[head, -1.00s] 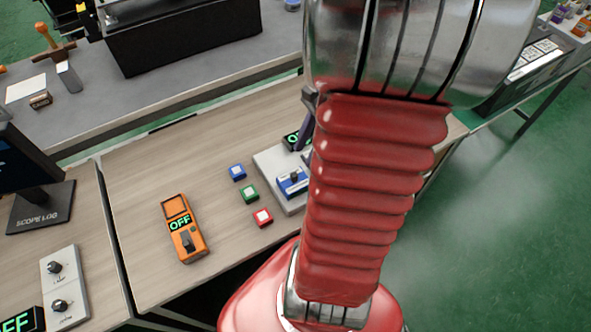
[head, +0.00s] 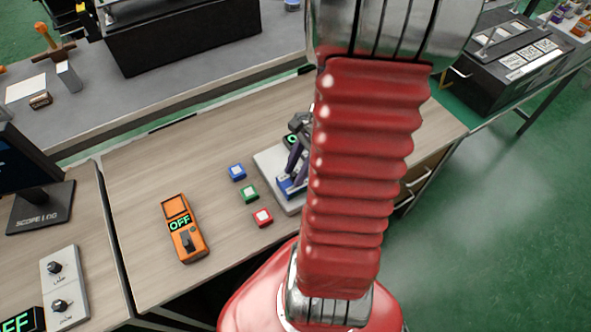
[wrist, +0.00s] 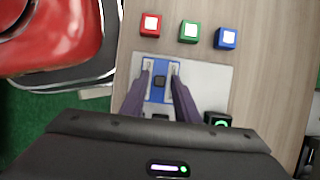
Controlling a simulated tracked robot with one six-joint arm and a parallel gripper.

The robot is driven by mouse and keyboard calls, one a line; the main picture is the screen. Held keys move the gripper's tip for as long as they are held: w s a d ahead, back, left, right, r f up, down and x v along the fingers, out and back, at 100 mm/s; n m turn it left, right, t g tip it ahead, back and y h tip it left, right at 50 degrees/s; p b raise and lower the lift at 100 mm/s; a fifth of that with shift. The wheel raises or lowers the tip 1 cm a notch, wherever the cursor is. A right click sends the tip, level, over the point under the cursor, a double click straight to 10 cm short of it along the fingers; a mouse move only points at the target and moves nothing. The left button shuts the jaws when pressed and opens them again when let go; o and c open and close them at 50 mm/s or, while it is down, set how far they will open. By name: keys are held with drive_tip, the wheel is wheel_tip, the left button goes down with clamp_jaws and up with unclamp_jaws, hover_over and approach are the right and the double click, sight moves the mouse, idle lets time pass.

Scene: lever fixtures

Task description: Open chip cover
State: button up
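A blue chip fixture (wrist: 160,97) with a small dark square chip or knob (wrist: 159,80) at its middle sits on a light grey plate (wrist: 205,82). In the head view the blue fixture (head: 287,187) shows beside my arm, partly hidden by my fingers. My gripper (wrist: 160,68) reaches over the fixture with its two dark purple fingers apart, one on each side of the dark square. A gap shows between fingers and square. Whether the fingertips touch the fixture I cannot tell. In the head view my gripper (head: 294,165) is low over the plate.
Red (wrist: 151,25), green (wrist: 190,31) and blue (wrist: 227,38) buttons stand beside the plate. A small dark display (wrist: 218,121) sits at its corner. An orange meter reading OFF (head: 184,228) lies to the left. Bare wooden tabletop (head: 150,165) surrounds these.

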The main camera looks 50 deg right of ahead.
clamp_jaws()
idle(0.4)
drive_tip(key=w, duration=0.2)
drive_tip(key=w+d, duration=0.1)
drive_tip(key=w, duration=0.2)
drive_tip(key=w+d, duration=0.1)
drive_tip(key=w, duration=0.1)
drive_tip(key=shift+w+d, duration=0.15)
drive_tip(key=shift+w, duration=0.15)
drive_tip(key=shift+o, duration=0.9)
unclamp_jaws()
